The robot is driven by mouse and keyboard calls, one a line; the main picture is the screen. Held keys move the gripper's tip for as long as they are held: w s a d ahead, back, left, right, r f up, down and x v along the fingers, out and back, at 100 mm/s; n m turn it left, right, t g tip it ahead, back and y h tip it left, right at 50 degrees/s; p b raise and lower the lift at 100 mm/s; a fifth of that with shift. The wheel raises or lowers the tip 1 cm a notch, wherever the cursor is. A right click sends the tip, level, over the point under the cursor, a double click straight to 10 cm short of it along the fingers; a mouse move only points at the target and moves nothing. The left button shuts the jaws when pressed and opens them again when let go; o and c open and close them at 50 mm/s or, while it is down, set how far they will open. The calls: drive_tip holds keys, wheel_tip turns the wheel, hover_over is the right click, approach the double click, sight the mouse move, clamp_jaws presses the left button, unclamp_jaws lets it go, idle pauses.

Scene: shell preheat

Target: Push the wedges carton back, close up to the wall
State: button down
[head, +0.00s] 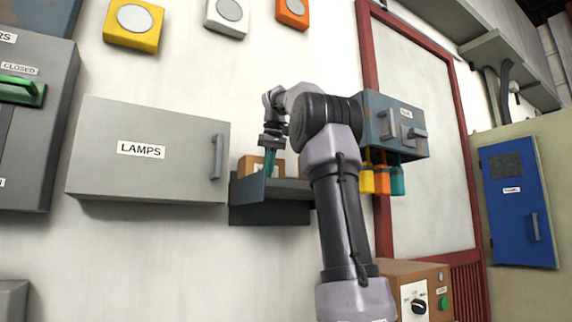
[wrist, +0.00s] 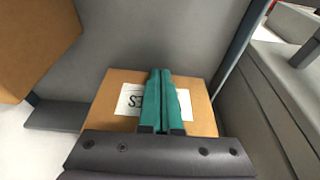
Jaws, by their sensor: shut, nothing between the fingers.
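My gripper (head: 268,172) has teal fingers pressed together and pointing down at a small wall shelf (head: 290,187). In the wrist view the shut fingers (wrist: 161,73) lie across a brown carton (wrist: 103,90) with a white label. The fingers cover much of the label; only a letter or two show, so I cannot read its name. A second brown carton (wrist: 38,45) stands at the upper left of the wrist view. In the head view brown carton surface (head: 250,163) shows behind the fingers. I cannot tell whether the fingers touch the carton.
The grey LAMPS cabinet (head: 150,150) is close left of the shelf. A blue-grey box (head: 385,115) with handles is on the right, with coloured tags (head: 381,180) hanging below. A brown control box (head: 412,285) with a knob stands lower right.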

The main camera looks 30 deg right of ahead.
drive_tip(key=v, duration=0.7)
drive_tip(key=shift+r, duration=0.15)
